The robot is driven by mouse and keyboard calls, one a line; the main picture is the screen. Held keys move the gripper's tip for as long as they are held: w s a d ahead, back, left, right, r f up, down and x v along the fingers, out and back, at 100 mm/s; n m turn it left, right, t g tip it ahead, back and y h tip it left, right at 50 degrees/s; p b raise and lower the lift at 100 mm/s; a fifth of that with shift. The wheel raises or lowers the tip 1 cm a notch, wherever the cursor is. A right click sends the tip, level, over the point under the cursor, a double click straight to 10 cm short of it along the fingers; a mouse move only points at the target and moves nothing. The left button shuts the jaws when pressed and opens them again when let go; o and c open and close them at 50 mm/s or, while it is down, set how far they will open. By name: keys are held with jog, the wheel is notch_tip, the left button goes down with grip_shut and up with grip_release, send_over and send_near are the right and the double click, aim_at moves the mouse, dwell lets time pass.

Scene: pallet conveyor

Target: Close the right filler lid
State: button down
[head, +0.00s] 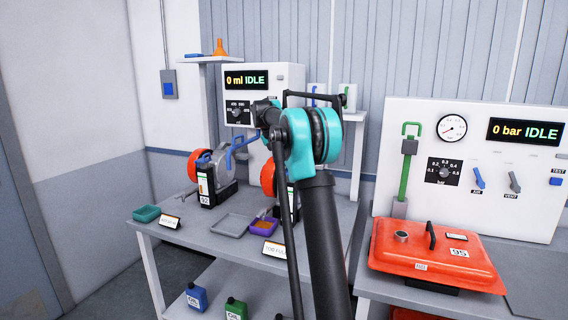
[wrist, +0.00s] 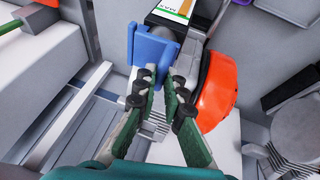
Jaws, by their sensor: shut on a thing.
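The right filler (head: 283,190), with a red wheel (head: 268,178), stands on the bench and is largely hidden behind my arm in the head view. The exact contact and the lid's angle are partly hidden. The gripper's fingertips do not show in the head view.
The left filler (head: 215,172) stands nearby, with a raised blue part (head: 243,140) at its top. A grey tray (head: 232,225), a green tray (head: 146,213) and a purple tray (head: 263,226) lie in front. An orange-red case (head: 430,255) sits on the right bench.

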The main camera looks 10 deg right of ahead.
jog(key=shift+f, duration=0.1)
jog(key=c, duration=1.6)
grip_release()
jog(key=v, duration=1.2)
jog(key=s+a+f+n+y, duration=0.1)
jog(key=s+f+n, duration=0.1)
jog(key=s+f, duration=1)
jog(key=s+a+f+n+t+y, duration=0.1)
jog(key=s+f+n+y, duration=0.1)
jog(key=s+f, duration=1.1)
jog(key=s+a+f+n+y, duration=0.1)
jog(key=s+a+f+n, duration=0.1)
jog(key=s+f, duration=1)
jog(key=s, duration=0.8)
jog(key=shift+s+f+n+t+y, duration=0.2)
jog(key=shift+s+n+t+y, duration=0.1)
jog(key=shift+s+n+t, duration=0.1)
